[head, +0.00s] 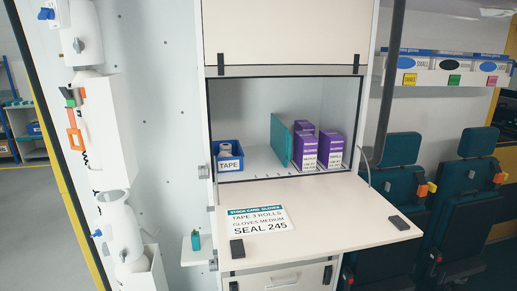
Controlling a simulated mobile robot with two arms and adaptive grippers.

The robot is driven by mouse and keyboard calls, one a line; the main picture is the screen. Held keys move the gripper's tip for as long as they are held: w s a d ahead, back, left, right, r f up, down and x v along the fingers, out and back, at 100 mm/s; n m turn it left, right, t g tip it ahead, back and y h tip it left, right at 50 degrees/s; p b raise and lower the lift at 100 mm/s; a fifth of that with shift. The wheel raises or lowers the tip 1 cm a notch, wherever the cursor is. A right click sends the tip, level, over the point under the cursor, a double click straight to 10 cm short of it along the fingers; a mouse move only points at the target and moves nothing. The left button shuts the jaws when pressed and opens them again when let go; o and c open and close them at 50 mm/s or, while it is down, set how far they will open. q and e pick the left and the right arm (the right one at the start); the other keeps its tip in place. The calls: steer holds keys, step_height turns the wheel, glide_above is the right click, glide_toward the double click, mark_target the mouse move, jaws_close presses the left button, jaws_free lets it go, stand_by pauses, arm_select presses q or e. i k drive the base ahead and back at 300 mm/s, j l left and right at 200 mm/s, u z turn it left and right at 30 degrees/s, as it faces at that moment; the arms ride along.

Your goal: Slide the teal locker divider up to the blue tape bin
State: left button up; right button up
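The teal locker divider (280,141) stands upright on the shelf floor inside the open locker (260,101). The blue tape bin (229,164) sits at the left end of the same shelf, with a TAPE label and pale rolls inside. A gap of bare shelf lies between the bin and the divider. Purple boxes (305,152) stand just right of the divider. Neither of my grippers is in view.
A fold-down table (350,205) extends below the locker and holds a stock card (259,221). A small shelf (196,247) juts out at its left. Teal seats (401,186) stand to the right. Most of the tabletop is clear.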

mark_target(280, 139)
steer(key=u, duration=0.2)
steer(key=i+l+u, duration=0.1)
steer(key=l+u, duration=0.15)
steer(key=l, duration=1.15)
steer(key=z, duration=0.05)
